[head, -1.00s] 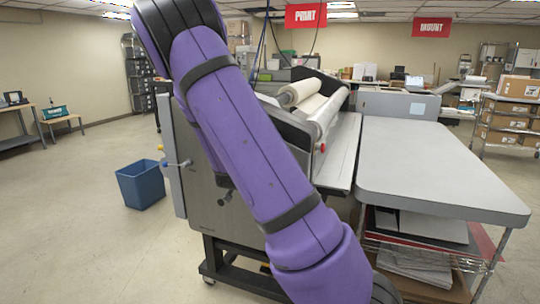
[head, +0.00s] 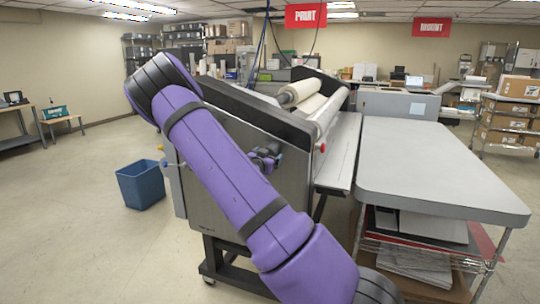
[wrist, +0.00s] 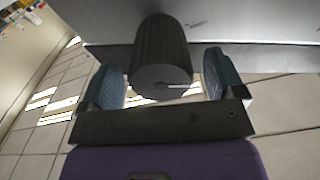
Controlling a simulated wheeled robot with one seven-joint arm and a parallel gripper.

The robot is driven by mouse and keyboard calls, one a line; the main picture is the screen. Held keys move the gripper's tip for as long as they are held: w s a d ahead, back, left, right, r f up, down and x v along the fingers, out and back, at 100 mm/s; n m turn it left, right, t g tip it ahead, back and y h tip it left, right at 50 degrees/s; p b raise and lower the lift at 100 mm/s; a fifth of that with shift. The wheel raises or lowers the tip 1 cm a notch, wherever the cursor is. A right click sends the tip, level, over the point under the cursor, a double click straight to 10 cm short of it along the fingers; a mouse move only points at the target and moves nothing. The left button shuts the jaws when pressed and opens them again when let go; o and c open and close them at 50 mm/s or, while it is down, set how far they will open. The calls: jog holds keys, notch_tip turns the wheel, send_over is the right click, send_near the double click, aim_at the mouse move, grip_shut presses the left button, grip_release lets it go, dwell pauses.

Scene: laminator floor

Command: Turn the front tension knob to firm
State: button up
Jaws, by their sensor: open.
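In the wrist view, a dark ribbed tension knob (wrist: 160,45) sticks out from the laminator's side panel (wrist: 235,28). A short pale line on its end face points right in the picture. My gripper (wrist: 162,74) is open, with one blue-grey finger pad on each side of the knob. In the head view, my gripper (head: 265,157) is at the laminator's dark side panel (head: 290,190), partly behind my purple arm. I cannot tell from the frames which tension knob this is.
The laminator has white rollers (head: 300,92) on top and a red knob (head: 322,148) near its feed edge. A grey table (head: 430,165) stands at its right. A blue bin (head: 141,185) is on the floor at left. The floor at left front is clear.

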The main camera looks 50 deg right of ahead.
jog(key=shift+x, duration=1.35)
jog(key=shift+c, duration=0.2)
jog(key=c, duration=0.9)
jog(key=shift+m, duration=0.3)
jog(key=m, duration=0.6)
jog(key=shift+r, duration=0.1)
jog(key=m, duration=0.7)
jog(key=shift+w+a, duration=0.1)
jog(key=shift+w, duration=0.05)
